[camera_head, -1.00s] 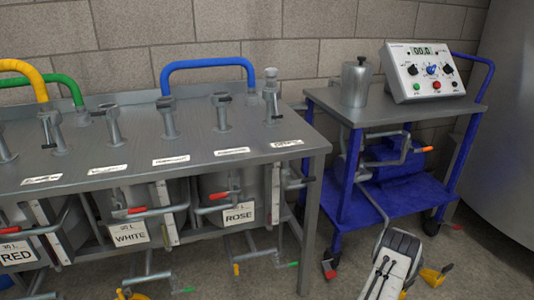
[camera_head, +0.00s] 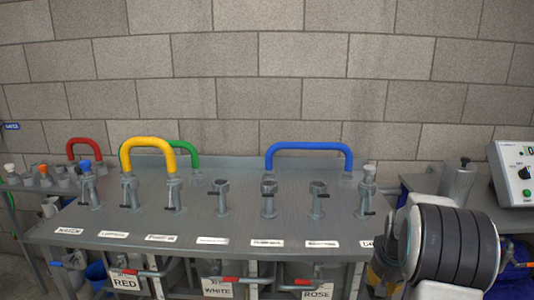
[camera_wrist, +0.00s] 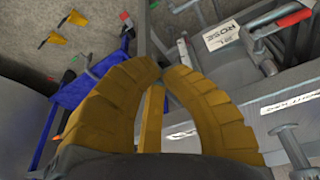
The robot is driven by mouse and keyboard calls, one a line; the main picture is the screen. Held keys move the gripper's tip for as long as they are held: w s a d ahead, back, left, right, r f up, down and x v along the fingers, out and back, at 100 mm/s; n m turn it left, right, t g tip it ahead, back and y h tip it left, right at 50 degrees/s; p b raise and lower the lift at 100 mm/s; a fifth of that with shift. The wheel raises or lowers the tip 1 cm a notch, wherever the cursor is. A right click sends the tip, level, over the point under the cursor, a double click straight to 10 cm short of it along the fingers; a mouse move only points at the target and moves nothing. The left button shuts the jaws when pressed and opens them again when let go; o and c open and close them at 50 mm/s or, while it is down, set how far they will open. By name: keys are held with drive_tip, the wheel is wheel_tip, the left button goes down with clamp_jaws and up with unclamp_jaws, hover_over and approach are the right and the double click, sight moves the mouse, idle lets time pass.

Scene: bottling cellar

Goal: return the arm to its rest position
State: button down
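My gripper (camera_wrist: 161,70) shows in the wrist view, with thick ribbed yellow fingers curving inward until their tips meet or nearly meet. A straight yellow bar stands between them. I see nothing held. In the head view, my arm rises at the lower right as a white link with dark rings, in front of the right end of the grey metal table (camera_head: 215,180). The gripper itself is mostly hidden there behind the arm. In the wrist view, the table edge and the ROSE label (camera_wrist: 222,38) lie to the right of the fingers.
A blue hose (camera_head: 308,147), a yellow hose (camera_head: 147,143) and a red hose (camera_head: 85,142) arch over the table among several upright valves. A control box (camera_head: 515,172) stands at the right. The blue cart (camera_wrist: 88,83) and yellow floor pieces (camera_wrist: 75,18) show beyond my fingers.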

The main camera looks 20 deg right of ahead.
drive_tip(key=s+a+r+n+p, duration=0.2)
drive_tip(key=a+r+p, duration=0.2)
drive_tip(key=a+r, duration=0.55)
drive_tip(key=s+a+r+n+y+p, duration=0.1)
drive_tip(key=s+a+r+n+p, duration=0.4)
drive_tip(key=s+a+r+p, duration=0.6)
drive_tip(key=s+a+r, duration=0.5)
drive_tip(key=s+a, duration=0.1)
drive_tip(key=s, duration=0.1)
drive_tip(key=shift+t+y+p, duration=0.4)
